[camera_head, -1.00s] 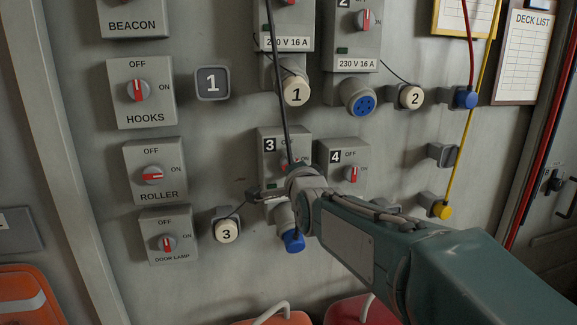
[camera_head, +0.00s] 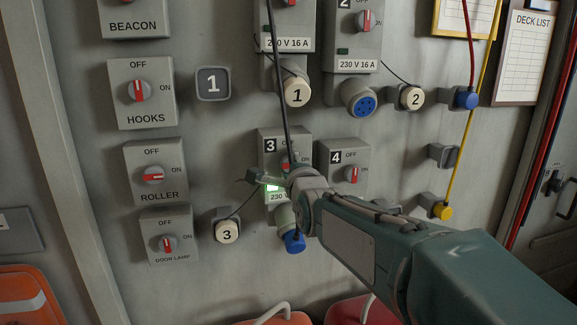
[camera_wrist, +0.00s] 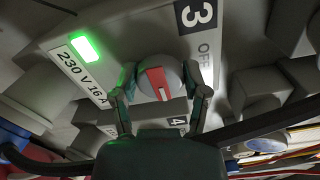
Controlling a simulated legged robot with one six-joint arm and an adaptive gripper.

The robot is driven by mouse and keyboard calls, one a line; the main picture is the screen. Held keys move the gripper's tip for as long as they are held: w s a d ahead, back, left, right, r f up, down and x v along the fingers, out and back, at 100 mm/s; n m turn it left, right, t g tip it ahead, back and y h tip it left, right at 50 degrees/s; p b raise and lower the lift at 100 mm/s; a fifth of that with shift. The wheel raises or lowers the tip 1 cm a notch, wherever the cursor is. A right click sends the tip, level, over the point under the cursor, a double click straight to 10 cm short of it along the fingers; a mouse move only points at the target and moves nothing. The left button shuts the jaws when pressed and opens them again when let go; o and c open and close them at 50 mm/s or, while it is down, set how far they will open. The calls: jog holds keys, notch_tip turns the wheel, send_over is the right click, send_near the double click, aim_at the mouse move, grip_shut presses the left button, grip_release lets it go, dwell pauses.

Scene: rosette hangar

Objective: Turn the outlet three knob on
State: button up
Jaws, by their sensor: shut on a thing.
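The outlet three box (camera_head: 270,143) is on the wall, left of box 4, partly hidden by my arm in the head view. Its knob (camera_wrist: 158,78) is grey with a red pointer bar. In the wrist view the bar lies across the OFF direction, toward the ON side; the ON label is hidden there. My gripper (camera_wrist: 162,90) is shut on the knob, one finger on each side. The box's indicator (camera_wrist: 86,48) glows green, and it also shows in the head view (camera_head: 272,187). A blue plug (camera_head: 294,242) sits below the box.
Outlet box 4 (camera_head: 335,160) is close on the right. A dark cable (camera_head: 279,85) hangs down in front of box 3. The cap marked 3 (camera_head: 227,232) hangs at lower left. The roller switch (camera_head: 154,172) and door lamp switch (camera_head: 167,240) are farther left.

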jog(key=shift+f, duration=0.35)
jog(key=o, duration=1.1)
jog(key=shift+w, duration=0.1)
jog(key=shift+o, duration=0.2)
jog(key=shift+d+r, duration=0.1)
jog(key=shift+r, duration=0.05)
jog(key=shift+r, duration=0.1)
jog(key=v, duration=1.2)
